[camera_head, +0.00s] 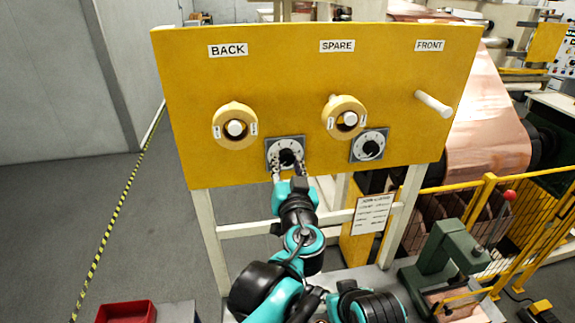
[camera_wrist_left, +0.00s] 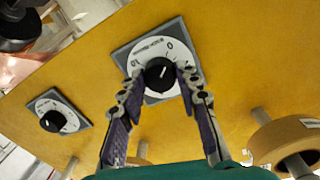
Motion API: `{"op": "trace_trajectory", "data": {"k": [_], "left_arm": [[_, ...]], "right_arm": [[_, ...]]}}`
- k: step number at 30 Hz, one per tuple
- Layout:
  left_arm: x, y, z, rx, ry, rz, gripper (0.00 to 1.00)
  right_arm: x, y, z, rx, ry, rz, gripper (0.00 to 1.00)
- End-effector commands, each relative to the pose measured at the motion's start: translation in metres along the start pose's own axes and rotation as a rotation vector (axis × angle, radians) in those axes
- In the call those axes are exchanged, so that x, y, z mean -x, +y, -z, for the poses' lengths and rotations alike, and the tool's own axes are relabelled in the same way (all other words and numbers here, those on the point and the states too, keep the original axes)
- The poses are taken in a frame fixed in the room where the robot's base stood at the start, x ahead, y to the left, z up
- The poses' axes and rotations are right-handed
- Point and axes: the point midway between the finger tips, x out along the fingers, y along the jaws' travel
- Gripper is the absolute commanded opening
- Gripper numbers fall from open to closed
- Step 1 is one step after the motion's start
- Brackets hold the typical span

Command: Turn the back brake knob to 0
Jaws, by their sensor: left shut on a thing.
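A yellow panel (camera_head: 300,75) carries two dials with black knobs. The left dial plate (camera_head: 271,143), on the BACK side, has its black back knob (camera_head: 287,157) between the fingers of my left gripper (camera_head: 289,168). In the left wrist view, the left gripper (camera_wrist_left: 160,85) is shut on the back knob (camera_wrist_left: 158,74), one finger on each side. The knob's white mark points up and slightly right, roughly toward the 0 at the top of the white dial. The second knob (camera_head: 370,148) stands free at the right; it also shows in the left wrist view (camera_wrist_left: 53,121). My right gripper is not seen.
Tan rolls hang on the BACK (camera_head: 222,126) and SPARE (camera_head: 342,104) pegs; the FRONT peg (camera_head: 434,103) is bare. A copper foil roll (camera_head: 490,145), a yellow fence (camera_head: 487,200) and a green machine (camera_head: 445,250) stand at the right.

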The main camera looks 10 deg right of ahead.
Motion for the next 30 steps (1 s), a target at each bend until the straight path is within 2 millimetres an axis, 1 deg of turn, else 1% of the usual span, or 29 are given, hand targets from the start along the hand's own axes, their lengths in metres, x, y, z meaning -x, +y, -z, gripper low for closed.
{"op": "trace_trajectory", "data": {"k": [9, 21, 22, 24, 30], "left_arm": [[-0.0007, -0.0003, 0.0005, 0.069, 0.006, 0.002, 0.04], [-0.0004, -0.0001, -0.0002, 0.076, 0.005, 0.002, 0.04], [-0.0004, -0.0001, -0.0003, 0.076, 0.005, 0.002, 0.38], [-0.0003, -0.0001, -0.0004, 0.076, 0.005, 0.002, 0.54], [-0.0001, 0.0002, -0.0005, 0.075, 0.005, 0.001, 0.54]], "right_arm": [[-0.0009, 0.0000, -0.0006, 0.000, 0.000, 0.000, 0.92], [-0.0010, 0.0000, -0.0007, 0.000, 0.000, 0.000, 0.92], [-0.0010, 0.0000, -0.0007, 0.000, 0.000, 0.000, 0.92], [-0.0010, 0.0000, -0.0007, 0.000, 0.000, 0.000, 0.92], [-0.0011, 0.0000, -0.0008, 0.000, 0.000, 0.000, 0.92]]}}
